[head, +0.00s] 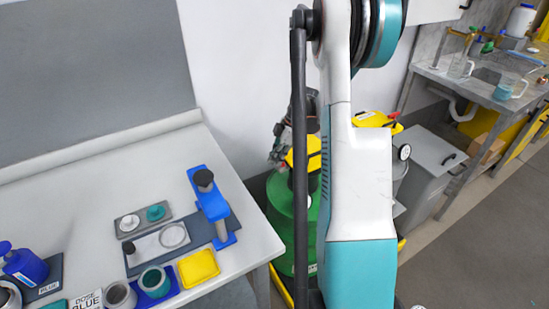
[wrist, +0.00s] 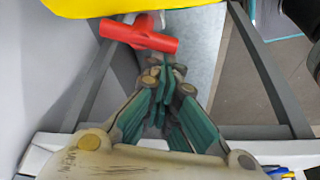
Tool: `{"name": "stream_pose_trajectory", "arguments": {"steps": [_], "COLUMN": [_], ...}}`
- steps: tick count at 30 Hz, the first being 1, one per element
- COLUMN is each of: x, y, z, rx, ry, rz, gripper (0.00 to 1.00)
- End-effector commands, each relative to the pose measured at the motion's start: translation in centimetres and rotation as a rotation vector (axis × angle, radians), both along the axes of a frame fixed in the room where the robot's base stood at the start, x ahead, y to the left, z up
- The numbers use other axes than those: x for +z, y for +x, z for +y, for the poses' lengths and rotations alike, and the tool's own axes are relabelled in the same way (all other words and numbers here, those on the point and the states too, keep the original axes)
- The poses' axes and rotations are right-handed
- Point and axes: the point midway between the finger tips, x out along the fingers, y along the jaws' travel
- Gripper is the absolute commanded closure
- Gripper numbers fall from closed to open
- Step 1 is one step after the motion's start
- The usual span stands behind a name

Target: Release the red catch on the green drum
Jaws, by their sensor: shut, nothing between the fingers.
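The green drum (head: 283,220) stands on the floor beside the bench in the head view, with a yellow top (head: 311,152). My arm hides much of it, and the red catch cannot be made out there. In the wrist view, the red catch (wrist: 140,36) is a T-shaped handle lying slightly tilted, just below a yellow edge (wrist: 130,6). My gripper (wrist: 160,76) is shut and empty, its teal fingers together. Its tips point at the catch and appear just short of its right half; whether they touch cannot be told.
A pale bench (head: 95,215) with a blue stand (head: 211,205), a yellow tray (head: 198,268) and cups is at left. Another yellow top (head: 372,119) and a grey cabinet (head: 430,165) stand right of my arm. A sink counter (head: 480,85) is at far right; open floor lies at lower right.

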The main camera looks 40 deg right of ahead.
Motion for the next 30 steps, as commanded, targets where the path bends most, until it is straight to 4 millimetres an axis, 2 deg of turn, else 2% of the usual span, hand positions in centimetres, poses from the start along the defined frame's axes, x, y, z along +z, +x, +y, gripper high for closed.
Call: {"name": "stream_pose_trajectory", "arguments": {"steps": [30], "x": [-0.02], "y": [-0.84], "z": [-0.31], "rx": [-0.003], "ry": [0.000], "rz": [0.001], "gripper": [1.00]}}
